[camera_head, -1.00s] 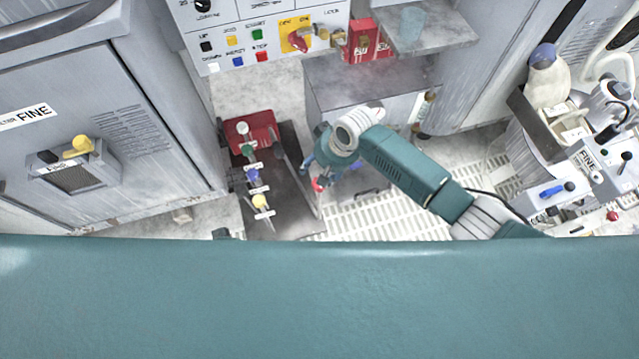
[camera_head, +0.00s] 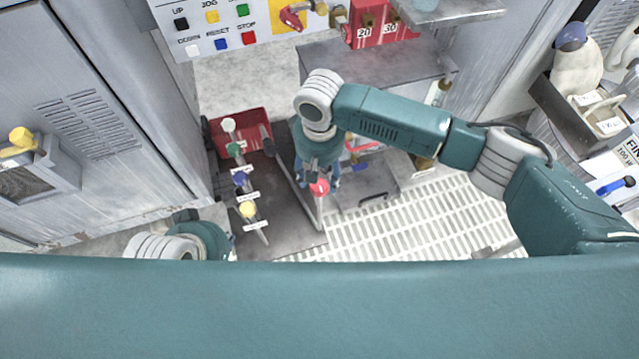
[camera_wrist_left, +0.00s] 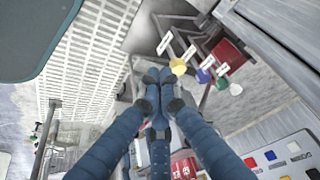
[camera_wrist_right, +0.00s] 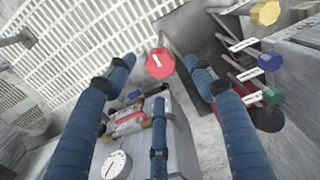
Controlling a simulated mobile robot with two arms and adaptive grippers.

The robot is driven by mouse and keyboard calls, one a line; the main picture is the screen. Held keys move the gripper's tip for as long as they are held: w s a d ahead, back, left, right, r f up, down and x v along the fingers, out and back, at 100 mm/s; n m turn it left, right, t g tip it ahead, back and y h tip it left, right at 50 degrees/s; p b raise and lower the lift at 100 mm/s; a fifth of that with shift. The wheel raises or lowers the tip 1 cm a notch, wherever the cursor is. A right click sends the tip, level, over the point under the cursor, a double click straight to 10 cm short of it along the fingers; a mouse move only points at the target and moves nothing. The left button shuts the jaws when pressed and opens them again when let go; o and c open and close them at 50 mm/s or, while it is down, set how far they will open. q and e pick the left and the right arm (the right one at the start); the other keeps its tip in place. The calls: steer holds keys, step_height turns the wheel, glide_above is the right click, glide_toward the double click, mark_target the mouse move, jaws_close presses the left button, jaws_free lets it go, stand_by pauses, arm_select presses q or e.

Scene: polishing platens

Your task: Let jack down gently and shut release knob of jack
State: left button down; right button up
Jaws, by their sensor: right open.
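A red octagonal knob (camera_head: 319,187) with a white mark stands at the right edge of a dark, flat platform (camera_head: 285,225). I cannot tell for sure whether it is the jack's release knob. My right gripper (camera_head: 318,178) is over the red knob. In the right wrist view the knob (camera_wrist_right: 160,65) shows between the spread, open fingers (camera_wrist_right: 160,75); contact is not visible. My left gripper (camera_wrist_left: 158,76) has its fingertips together with nothing seen between them. In the head view its fingers are hidden. The jack's body is not clearly identifiable.
Labelled white, green (camera_head: 234,149), blue (camera_head: 239,178) and yellow (camera_head: 247,209) knobs line the platform near a red tray (camera_head: 255,122). A grey cabinet (camera_head: 120,100) stands left. A button panel (camera_head: 225,25) is at the back. White floor grating (camera_head: 430,220) lies right.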

mark_target(320, 185)
step_height(320, 185, down, 4)
steer(key=shift+b, duration=0.7)
arm_select(q)
steer(key=w+d+r+t+h, duration=0.1)
steer(key=w+d+r+t, duration=0.2)
steer(key=w, duration=0.6)
steer(key=shift+r+t, duration=0.6)
steer(key=shift+r, duration=0.1)
arm_select(e)
steer(key=shift+f, duration=0.2)
steer(key=c, duration=1.1)
